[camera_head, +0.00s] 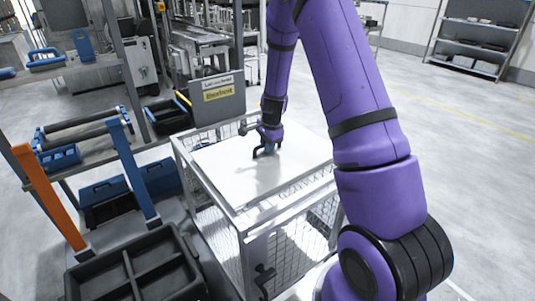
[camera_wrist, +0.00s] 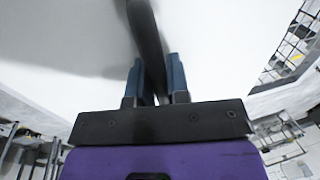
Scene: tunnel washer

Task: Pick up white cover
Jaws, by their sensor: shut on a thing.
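The white cover (camera_head: 222,168) is a flat, pale panel at the top of the wire-mesh cage in the head view. My gripper (camera_head: 265,150) is at its upper part, pointing down. In the wrist view the white cover (camera_wrist: 60,50) fills most of the picture. There, the blue fingers of my gripper (camera_wrist: 156,75) are shut on a dark bar-like handle (camera_wrist: 148,32) that stands out against the cover. How the handle joins the cover is hidden by the fingers. I cannot tell whether the cover rests on the cage frame or is slightly lifted.
The cage (camera_head: 243,220) has metal rails and a black latch at its front. A black divided tray (camera_head: 135,272) is at the lower left, near orange and blue posts. A shelf with blue items (camera_head: 62,157) stands left. Open floor (camera_head: 450,120) lies right.

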